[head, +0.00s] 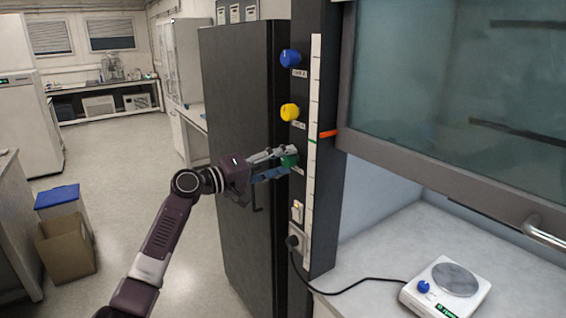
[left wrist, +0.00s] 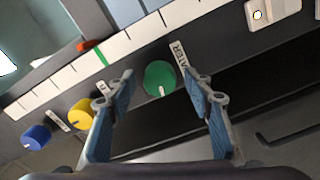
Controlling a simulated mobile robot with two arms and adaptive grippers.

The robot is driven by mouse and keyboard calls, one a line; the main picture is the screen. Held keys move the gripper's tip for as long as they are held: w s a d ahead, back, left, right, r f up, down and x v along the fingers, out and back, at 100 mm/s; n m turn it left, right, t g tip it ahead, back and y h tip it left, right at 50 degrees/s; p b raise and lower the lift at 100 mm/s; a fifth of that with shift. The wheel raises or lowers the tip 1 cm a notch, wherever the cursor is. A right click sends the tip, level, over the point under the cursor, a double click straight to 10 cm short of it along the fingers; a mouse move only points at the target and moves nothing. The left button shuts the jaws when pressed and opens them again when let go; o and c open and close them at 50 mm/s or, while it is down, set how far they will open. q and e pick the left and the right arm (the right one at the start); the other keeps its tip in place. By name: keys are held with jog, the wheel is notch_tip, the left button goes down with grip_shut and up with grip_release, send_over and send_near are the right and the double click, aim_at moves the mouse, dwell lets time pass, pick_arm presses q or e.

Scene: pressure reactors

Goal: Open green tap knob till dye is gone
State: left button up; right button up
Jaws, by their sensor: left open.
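The green tap knob (head: 289,160) is the lowest of three knobs on the dark upright panel of the fume hood. In the left wrist view the green knob (left wrist: 160,78) sits between my open fingers, with a white mark at its lower edge and a "WATER" label beside it. My left gripper (head: 284,162) is at the knob and partly hides it in the head view; its blue-padded fingers (left wrist: 158,95) stand apart on either side, and I cannot tell if they touch it. No dye shows in either view. My right gripper is not in view.
A yellow knob (head: 289,112) and a blue knob (head: 290,59) sit above on the same panel. A socket with a black plug (head: 294,242) is below. A dark cabinet (head: 240,130) stands left of the panel.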

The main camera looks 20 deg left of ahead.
pick_arm(q)
jog(key=v, duration=1.1)
jog(key=shift+s+a, duration=0.3)
